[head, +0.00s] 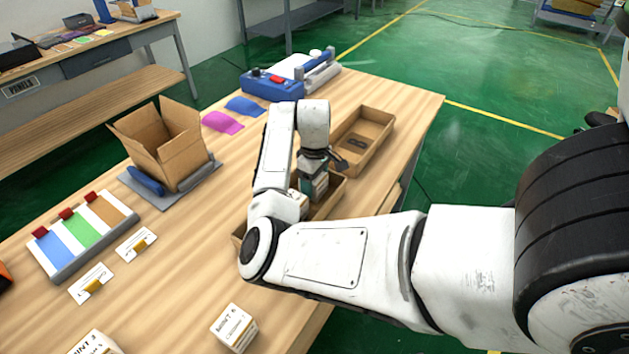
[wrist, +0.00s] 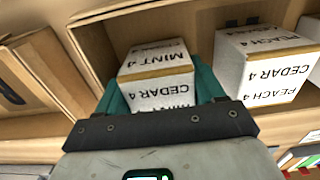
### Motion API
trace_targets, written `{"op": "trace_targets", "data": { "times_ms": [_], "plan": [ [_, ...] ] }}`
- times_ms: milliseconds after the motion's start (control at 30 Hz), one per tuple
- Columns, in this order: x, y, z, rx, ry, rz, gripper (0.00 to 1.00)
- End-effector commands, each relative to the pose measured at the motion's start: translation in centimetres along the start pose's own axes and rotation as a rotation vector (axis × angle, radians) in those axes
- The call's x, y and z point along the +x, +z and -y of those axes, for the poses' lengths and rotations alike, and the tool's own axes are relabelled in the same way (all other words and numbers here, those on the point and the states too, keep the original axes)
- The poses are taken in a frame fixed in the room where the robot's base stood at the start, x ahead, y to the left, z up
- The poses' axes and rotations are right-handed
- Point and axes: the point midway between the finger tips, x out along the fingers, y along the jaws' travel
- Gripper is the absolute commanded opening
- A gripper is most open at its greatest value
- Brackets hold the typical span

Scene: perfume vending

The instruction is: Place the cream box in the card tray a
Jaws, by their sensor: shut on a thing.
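My gripper (head: 314,190) points down into the near card tray (head: 333,203), partly hidden by my arm. In the wrist view its teal fingers (wrist: 162,95) close on both sides of a white-cream box (wrist: 157,88) with a gold band, printed MINT 4 and CEDAR 4. The held box is at the tray's open top or inside it; I cannot tell if it touches the floor. A similar box, printed PEACH 4 and CEDAR 4 (wrist: 262,68), sits to its right. A second card tray (head: 378,132) stands behind, with a dark mark on its floor. I cannot read which tray is a.
An open carton (head: 160,145) stands on a grey mat at left. Pink (head: 222,123) and blue (head: 245,106) pieces and a blue sealer-like machine (head: 275,85) lie behind. A MINT 6 box (head: 234,327) stands at the front. Bare wood lies between.

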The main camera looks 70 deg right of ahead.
Motion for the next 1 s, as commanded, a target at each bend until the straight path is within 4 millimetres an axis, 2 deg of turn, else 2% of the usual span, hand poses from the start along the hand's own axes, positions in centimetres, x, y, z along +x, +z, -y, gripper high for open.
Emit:
{"op": "trace_targets", "data": {
  "times_ms": [300,333,400,767,867,1000],
  "plan": [
    [0.3,0.0,0.0,-0.001,0.001,0.001,0.35],
    [0.2,0.0,0.0,0.0,0.001,0.0,0.71],
    [0.2,0.0,0.0,0.0,0.001,0.0,0.78],
    [-0.4,0.0,0.0,0.0,0.001,-0.001,0.79],
    [-1.6,0.0,-0.1,0.0,0.002,-0.002,0.79],
    [-4.4,-0.1,-0.1,0.001,0.004,-0.004,0.79]
  ]
}}
